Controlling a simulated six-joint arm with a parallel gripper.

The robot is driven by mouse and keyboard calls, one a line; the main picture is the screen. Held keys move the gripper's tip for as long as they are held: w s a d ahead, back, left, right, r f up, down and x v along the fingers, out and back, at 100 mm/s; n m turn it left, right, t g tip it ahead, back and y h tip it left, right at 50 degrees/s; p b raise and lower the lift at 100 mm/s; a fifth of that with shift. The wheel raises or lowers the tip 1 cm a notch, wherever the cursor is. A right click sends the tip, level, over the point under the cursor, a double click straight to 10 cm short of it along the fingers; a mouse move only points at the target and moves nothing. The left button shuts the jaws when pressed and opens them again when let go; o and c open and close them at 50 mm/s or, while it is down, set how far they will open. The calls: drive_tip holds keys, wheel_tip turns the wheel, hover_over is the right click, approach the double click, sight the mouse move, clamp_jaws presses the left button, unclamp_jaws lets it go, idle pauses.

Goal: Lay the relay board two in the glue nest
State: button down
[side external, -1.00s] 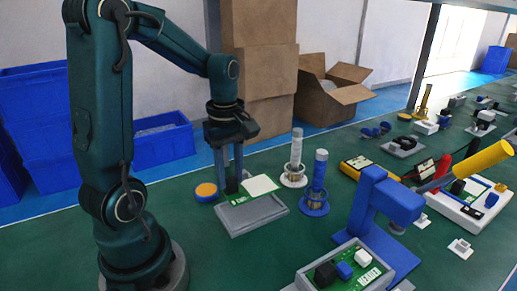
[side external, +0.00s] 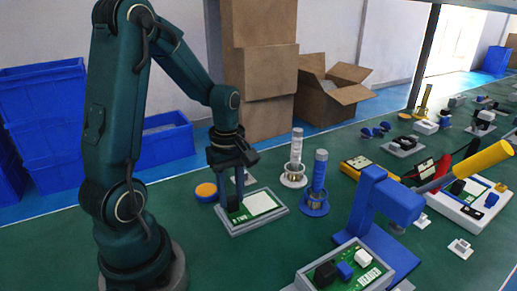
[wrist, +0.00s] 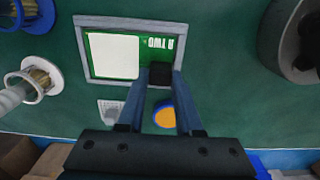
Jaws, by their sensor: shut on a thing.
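The relay board two (side external: 262,202) is a green board with a large white block and a black block; white lettering ending in "TWO" shows on it in the wrist view (wrist: 113,56). It lies level within the rim of a shallow grey tray (side external: 258,226), which I take for the glue nest. The tray's rim also shows around the board in the wrist view (wrist: 130,20). My gripper (side external: 231,203) points down and is shut on the board's black block (wrist: 161,83). Whether the board rests fully on the tray floor cannot be told.
A round yellow-and-blue pot (side external: 206,191) stands close left of the tray. A white-based holder (side external: 293,175) and a blue-based holder (side external: 315,200) stand to its right. A blue press (side external: 385,215) and another board in a tray (side external: 345,270) are at the front right.

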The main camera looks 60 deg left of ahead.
drive_tip(key=shift+f, duration=0.25)
idle(0.6)
drive_tip(key=c, duration=0.5)
unclamp_jaws()
drive_tip(key=shift+r, duration=2.4)
drive_tip(key=s+d+r+m+t, duration=0.2)
drive_tip(key=d+m, duration=0.4)
drive_tip(key=m, duration=0.3)
drive_tip(key=s+d+r+m+t, duration=0.3)
drive_tip(key=d+r+m, duration=0.2)
drive_tip(key=m, duration=0.4)
drive_tip(key=shift+d+r+t, duration=0.25)
drive_tip(key=shift+d+t, duration=0.05)
drive_tip(key=shift+d, duration=0.25)
